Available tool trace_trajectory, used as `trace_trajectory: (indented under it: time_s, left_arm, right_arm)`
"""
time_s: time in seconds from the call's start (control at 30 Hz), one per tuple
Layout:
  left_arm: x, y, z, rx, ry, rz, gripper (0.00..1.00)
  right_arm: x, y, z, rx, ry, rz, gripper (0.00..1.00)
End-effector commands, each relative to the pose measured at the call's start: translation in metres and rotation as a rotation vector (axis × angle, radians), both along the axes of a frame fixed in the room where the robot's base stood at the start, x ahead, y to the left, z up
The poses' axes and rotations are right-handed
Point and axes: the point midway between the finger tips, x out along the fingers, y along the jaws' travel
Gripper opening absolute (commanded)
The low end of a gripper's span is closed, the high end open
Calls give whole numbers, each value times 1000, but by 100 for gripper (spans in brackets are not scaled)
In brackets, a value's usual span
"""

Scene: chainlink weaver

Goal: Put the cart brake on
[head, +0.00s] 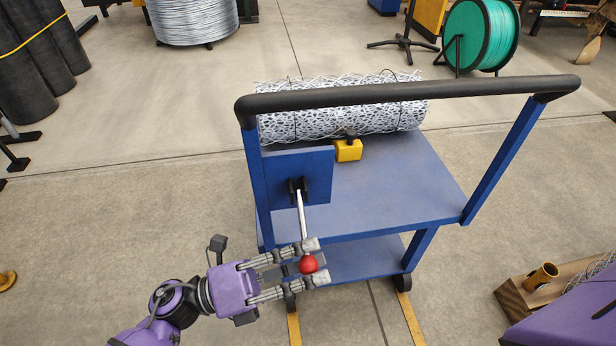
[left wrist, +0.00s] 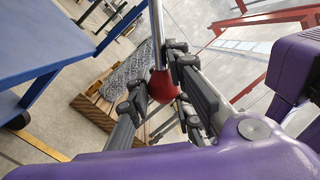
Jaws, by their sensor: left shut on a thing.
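The blue cart (head: 390,190) stands in the middle of the head view, with a black push handle (head: 410,92) across its near side. A blue plate (head: 300,165) on its left post carries the brake lever (head: 301,215), a silver rod on a black pivot. The rod hangs downward and ends in a red ball knob (head: 308,264). My left gripper (head: 312,262) is shut on the red knob, with fingers on both sides of it. In the left wrist view, the knob (left wrist: 163,86) sits between the fingers, with the rod (left wrist: 157,35) above it. My right gripper is not in view.
A roll of wire mesh (head: 340,122) and a yellow block (head: 348,150) lie on the cart's top deck. A wooden crate (head: 520,297) stands at the lower right. A green spool (head: 482,35) and a wire coil (head: 193,20) stand behind.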

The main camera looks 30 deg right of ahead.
Motion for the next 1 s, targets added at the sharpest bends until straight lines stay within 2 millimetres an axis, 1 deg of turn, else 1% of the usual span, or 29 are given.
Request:
trace_trajectory:
  time_s: [0.03, 0.13, 0.17, 0.4, 0.43, 0.5, 0.57, 0.67, 0.77, 1.0]
  left_arm:
    - [3, 1, -8, 16, 9, 12, 20]
    - [3, 1, -7, 15, 8, 10, 34]
    - [3, 1, -7, 14, 8, 10, 36]
    - [2, 1, -4, 8, 4, 7, 36]
    - [2, 0, -4, 8, 4, 7, 36]
    - [2, 1, -3, 7, 3, 7, 36]
    - [3, 4, -4, 8, 3, 7, 36]
    - [5, 15, -7, 9, 4, 8, 36]
    - [9, 32, -11, 10, 4, 8, 36]
    - [19, 82, -23, 11, 5, 9, 36]
  right_arm:
    - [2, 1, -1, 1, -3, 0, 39]
    - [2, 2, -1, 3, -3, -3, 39]
    - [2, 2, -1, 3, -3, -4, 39]
    - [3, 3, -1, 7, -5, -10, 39]
    - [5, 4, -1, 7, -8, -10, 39]
    - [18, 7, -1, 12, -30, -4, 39]
    - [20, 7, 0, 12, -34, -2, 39]
    - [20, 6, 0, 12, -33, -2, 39]
    - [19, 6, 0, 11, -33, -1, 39]
    - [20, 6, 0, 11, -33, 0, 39]
